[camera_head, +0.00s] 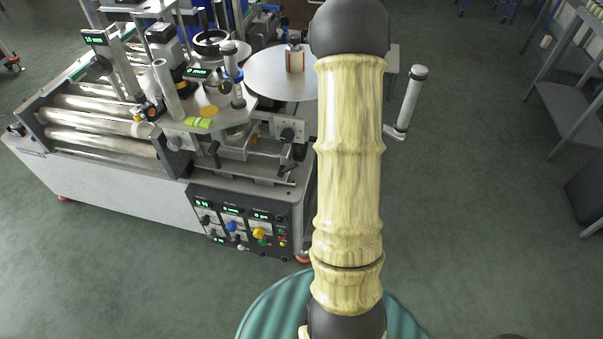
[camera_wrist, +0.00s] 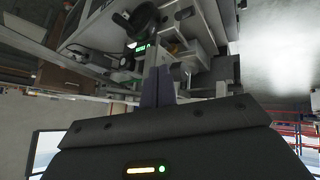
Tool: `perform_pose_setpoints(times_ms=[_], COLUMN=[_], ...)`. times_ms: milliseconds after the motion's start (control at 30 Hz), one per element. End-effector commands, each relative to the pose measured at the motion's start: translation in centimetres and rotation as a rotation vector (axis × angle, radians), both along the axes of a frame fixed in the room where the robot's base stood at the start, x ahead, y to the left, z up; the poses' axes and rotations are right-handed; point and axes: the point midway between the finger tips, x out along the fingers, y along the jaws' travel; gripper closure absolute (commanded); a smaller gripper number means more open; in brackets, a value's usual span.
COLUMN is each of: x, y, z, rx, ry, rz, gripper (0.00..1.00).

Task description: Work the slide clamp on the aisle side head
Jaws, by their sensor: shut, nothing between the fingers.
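The labeller machine (camera_head: 110,185) stands at the left in the head view. Its near head has a grey plate (camera_head: 235,112) with a yellow-green tag, above a metal slide (camera_head: 250,165). A small black lever (camera_head: 214,153) and a black clamp-like part (camera_head: 288,152) sit along this slide. I cannot tell for sure which one is the slide clamp. In the wrist view my gripper (camera_wrist: 158,84) is shut and empty, its dark fingers pointing at grey machine blocks (camera_wrist: 198,55). Whether the fingertips touch anything is unclear. The head view does not show my gripper.
A control panel (camera_head: 240,222) with knobs faces the front of the machine. A round disc (camera_head: 278,75) and an upright crank handle (camera_head: 410,98) stand near my arm. A grey shelf rack (camera_head: 575,100) is at the right. The floor (camera_head: 480,200) between is clear.

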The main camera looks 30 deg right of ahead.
Motion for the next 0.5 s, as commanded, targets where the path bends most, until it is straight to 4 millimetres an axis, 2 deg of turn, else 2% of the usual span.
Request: perform_pose_setpoints(times_ms=[133,267,367,500], x=[1.2,0.9,-0.6,-4.0], y=[2.9,6.8,10.4,16.0], z=[2.4,4.4,5.5,6.3], rx=[-0.035,-0.04,-0.022,0.032], ry=[0.002,0.04,0.099,0.213], rz=[-0.088,-0.191,-0.259,-0.327], gripper=[1.0,1.0,1.0,1.0])
